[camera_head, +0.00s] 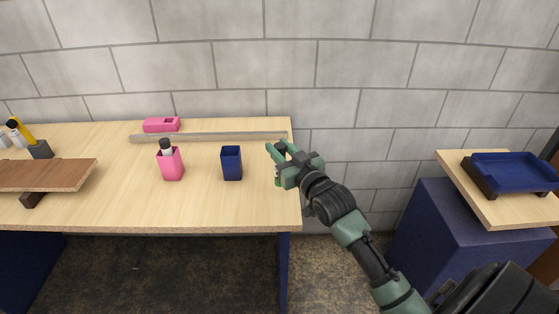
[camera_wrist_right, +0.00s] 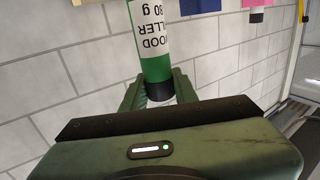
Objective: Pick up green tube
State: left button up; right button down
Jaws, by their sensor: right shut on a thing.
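The green tube (camera_wrist_right: 153,52) has a white printed label and a black cap, and its far end runs out of the top of the right wrist view. My right gripper (camera_wrist_right: 158,88) is shut on it near the black cap. In the head view my right gripper (camera_head: 279,153) is at the right end of the wooden table, right of the blue cup. There the tube (camera_head: 277,174) is mostly hidden by the fingers. I cannot tell whether it touches the table. My left gripper is not in view.
The wooden table (camera_head: 110,212) carries a navy cup (camera_head: 232,164), a pink cup (camera_head: 171,165) with a dark-capped item, a metal strip (camera_head: 210,137) and a pink block (camera_head: 161,125). A brown board (camera_head: 45,174) lies left. A blue tray (camera_head: 512,171) stands at right.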

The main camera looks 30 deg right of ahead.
notch_tip(320, 180, up, 16)
jog(key=shift+f, duration=0.2)
dwell(0.7)
